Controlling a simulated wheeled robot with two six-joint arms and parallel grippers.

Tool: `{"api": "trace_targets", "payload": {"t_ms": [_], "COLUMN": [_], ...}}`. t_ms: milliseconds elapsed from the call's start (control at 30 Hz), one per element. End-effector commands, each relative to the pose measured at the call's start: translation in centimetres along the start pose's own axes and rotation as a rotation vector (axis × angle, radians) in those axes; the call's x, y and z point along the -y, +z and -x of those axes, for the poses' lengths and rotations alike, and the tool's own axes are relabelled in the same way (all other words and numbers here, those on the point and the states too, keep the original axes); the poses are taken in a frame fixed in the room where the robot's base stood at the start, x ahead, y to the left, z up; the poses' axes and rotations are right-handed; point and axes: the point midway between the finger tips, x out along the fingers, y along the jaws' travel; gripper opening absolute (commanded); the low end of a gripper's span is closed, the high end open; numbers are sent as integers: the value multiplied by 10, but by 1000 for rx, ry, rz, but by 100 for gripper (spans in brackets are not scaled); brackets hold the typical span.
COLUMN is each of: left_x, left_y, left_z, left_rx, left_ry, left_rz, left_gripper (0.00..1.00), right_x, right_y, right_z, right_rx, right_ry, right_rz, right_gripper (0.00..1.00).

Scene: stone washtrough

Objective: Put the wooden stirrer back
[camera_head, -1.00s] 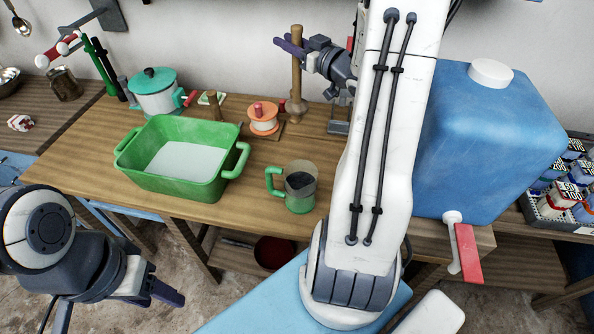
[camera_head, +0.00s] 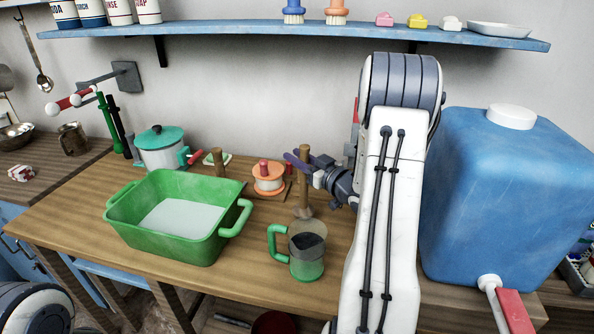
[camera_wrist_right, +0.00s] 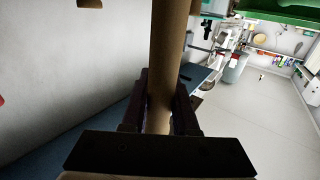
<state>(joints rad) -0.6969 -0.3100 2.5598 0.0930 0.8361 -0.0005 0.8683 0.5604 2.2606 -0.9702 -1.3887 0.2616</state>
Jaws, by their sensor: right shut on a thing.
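My right gripper (camera_head: 301,163) is shut on the wooden stirrer (camera_head: 304,185), near the top of its shaft. The stirrer is about upright, its broader lower end just above the rim of the green-handled jug (camera_head: 307,262) in the picture. I cannot tell whether that end is over the jug or behind it. In the right wrist view the shaft (camera_wrist_right: 173,50) stands between the two dark fingers (camera_wrist_right: 162,92). The jug holds something dark. My left gripper is out of view; only part of my left arm shows at the lower left.
A green basin (camera_head: 165,240) of pale liquid stands left of the jug. Behind are a teal-lidded pot (camera_head: 160,152) and an orange spool-like item (camera_head: 268,178). A blue tank (camera_head: 510,200) stands right of my arm. A blue shelf (camera_head: 270,35) runs above. Bare bench lies between basin and jug.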

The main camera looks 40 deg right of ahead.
Motion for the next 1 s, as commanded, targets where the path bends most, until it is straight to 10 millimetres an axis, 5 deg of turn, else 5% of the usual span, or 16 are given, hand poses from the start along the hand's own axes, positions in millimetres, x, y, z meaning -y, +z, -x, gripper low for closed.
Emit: {"api": "trace_targets", "payload": {"t_ms": [167, 567, 600, 667, 1000], "left_x": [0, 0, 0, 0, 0], "left_y": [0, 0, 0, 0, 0], "left_z": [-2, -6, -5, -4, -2], "left_rx": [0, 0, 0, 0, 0], "left_ry": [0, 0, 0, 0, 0], "left_rz": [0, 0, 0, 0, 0], "left_gripper": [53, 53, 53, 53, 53], "right_x": [0, 0, 0, 0, 0], "right_y": [26, 32, 31, 30, 28], "right_z": [0, 0, 0, 0, 0], "right_rx": [2, 1, 1, 1, 1], "right_ry": [1, 1, 1, 1, 1], "right_rz": [-4, -1, -1, -1, -1], "right_gripper": [0, 0, 39, 58, 58]}}
